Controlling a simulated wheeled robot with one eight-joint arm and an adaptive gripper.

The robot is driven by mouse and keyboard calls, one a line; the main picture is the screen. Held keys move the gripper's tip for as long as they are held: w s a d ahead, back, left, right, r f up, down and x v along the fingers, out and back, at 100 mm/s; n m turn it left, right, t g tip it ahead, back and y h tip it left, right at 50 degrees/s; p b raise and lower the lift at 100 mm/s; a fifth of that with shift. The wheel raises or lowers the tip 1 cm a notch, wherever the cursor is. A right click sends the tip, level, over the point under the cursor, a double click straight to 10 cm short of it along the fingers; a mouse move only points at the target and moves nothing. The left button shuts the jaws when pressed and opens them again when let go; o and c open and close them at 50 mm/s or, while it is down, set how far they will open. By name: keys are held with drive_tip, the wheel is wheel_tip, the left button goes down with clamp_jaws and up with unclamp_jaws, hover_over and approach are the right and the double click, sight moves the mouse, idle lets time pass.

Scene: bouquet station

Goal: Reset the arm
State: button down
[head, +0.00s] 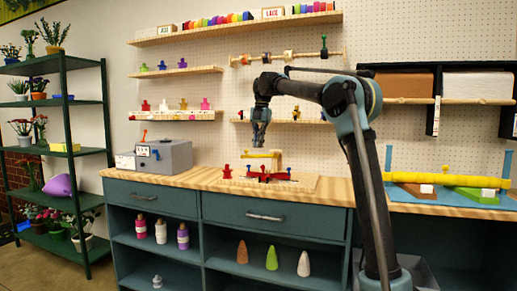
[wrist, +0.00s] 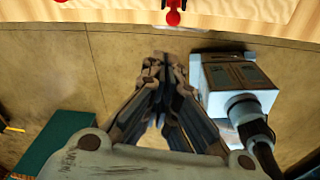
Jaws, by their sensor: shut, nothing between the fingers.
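My arm reaches up and over the wooden workbench (head: 330,193). My gripper (head: 258,143) hangs pointing down above the bench, in front of the pegboard, apart from everything. In the wrist view my gripper (wrist: 163,58) has its fingers together with nothing held between them. Below it in the wrist view are the floor (wrist: 110,60) and the bench's wooden edge (wrist: 240,12).
A yellow-topped stand (head: 262,155) and red tools (head: 272,177) are on a wooden board under my gripper. A grey box (head: 170,157) stands left. A blue mat with a yellow roll (head: 465,181) lies right. Shelves (head: 175,71) line the wall; a green plant rack (head: 65,155) stands far left.

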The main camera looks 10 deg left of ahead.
drive_tip(key=shift+d, duration=0.15)
drive_tip(key=s+d+f+m+t, duration=0.1)
drive_tip(key=s+d+f+m, duration=0.2)
drive_tip(key=s+d+m, duration=0.45)
drive_tip(key=s+d+f+m, duration=0.3)
drive_tip(key=s+d, duration=0.1)
drive_tip(key=d, duration=0.6)
drive_tip(key=s+d+f+m+t, duration=0.1)
drive_tip(key=s+d+f+m, duration=0.4)
drive_tip(key=d, duration=0.4)
drive_tip(key=s+d+f+m, duration=0.4)
drive_tip(key=s+f+m, duration=0.1)
drive_tip(key=s+f, duration=0.2)
drive_tip(key=s+d+f+m, duration=0.4)
drive_tip(key=s+f+m, duration=0.2)
drive_tip(key=s+f, duration=0.2)
drive_tip(key=s+d+f+m+t, duration=0.1)
drive_tip(key=s+d+f+m, duration=0.3)
drive_tip(key=s+f, duration=0.4)
wheel_tip(320, 180, down, 2)
drive_tip(key=shift+d+f+m+h, duration=0.15)
drive_tip(key=shift+d+m+h, duration=0.25)
drive_tip(key=shift+m, duration=0.35)
drive_tip(key=shift+w+f, duration=0.2)
drive_tip(key=shift+w, duration=0.15)
